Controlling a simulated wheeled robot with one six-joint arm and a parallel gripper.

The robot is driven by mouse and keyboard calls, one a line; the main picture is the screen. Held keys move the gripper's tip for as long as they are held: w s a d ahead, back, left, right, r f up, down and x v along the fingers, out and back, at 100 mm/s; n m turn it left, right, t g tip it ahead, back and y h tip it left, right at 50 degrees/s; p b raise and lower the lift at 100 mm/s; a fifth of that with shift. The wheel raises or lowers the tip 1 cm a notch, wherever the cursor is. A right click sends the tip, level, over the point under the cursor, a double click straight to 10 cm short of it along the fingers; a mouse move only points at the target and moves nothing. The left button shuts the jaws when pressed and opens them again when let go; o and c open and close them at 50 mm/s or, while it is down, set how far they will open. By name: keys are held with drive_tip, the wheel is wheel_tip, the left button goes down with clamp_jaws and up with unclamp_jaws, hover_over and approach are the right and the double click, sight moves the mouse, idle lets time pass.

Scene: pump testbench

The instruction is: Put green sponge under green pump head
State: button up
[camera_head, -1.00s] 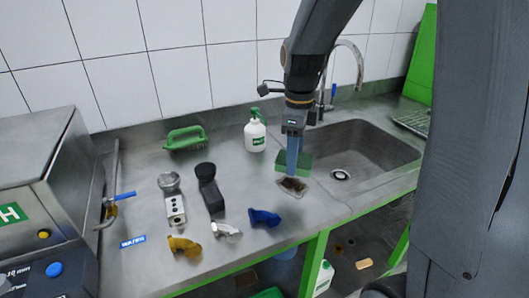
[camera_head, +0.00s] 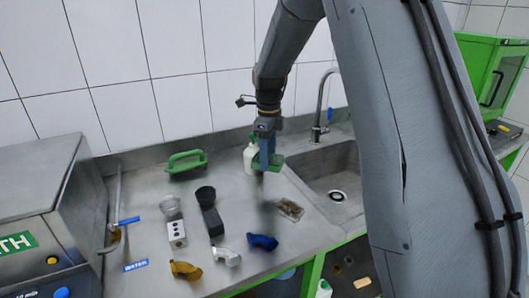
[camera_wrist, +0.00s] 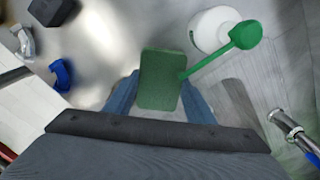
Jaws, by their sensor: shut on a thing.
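My gripper (camera_head: 265,160) is shut on the green sponge (camera_head: 276,162) and holds it above the counter, in front of the white bottle. In the wrist view the sponge (camera_wrist: 161,80) sits between the two blue fingers. The white bottle (camera_head: 248,158) with the green pump head is partly hidden behind my gripper in the head view. In the wrist view its green pump head (camera_wrist: 245,36) is to the right of the sponge, with the spout pointing toward the sponge. The spout's tip appears close to the sponge's right edge; I cannot tell whether they touch.
A green-handled brush (camera_head: 187,161) lies at the back. The sink (camera_head: 325,180) is on the right with a brown patch (camera_head: 290,209) beside it. A blue elbow (camera_head: 262,242), a silver elbow (camera_head: 227,257) and a yellow elbow (camera_head: 185,270) lie in front.

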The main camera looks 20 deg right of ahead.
drive_tip(key=w, duration=0.1)
drive_tip(key=w+p, duration=0.1)
drive_tip(key=w, duration=0.1)
drive_tip(key=shift+a, duration=0.3)
drive_tip(key=shift+s+f+p, duration=0.1)
drive_tip(key=shift+f+p, duration=0.2)
drive_tip(key=shift+p, duration=0.05)
drive_tip(key=shift+f, duration=0.1)
drive_tip(key=shift+f, duration=0.1)
drive_tip(key=o, duration=1)
wheel_tip(320, 180, up, 12)
drive_tip(key=b, duration=0.4)
drive_tip(key=s+f+n, duration=0.5)
drive_tip(key=s+n, duration=0.3)
drive_tip(key=s, duration=0.2)
drive_tip(key=s+f+n, duration=0.4)
drive_tip(key=s+n, duration=0.4)
drive_tip(key=s, duration=0.2)
drive_tip(key=s+f+n+t, duration=0.1)
drive_tip(key=s+f+n, duration=0.4)
drive_tip(key=s+n, duration=0.3)
drive_tip(key=shift+s+f+n, duration=0.2)
drive_tip(key=shift+s, duration=0.35)
drive_tip(key=shift+s+f+n, duration=0.15)
drive_tip(key=shift+s+n, duration=0.05)
drive_tip(key=shift+s, duration=0.3)
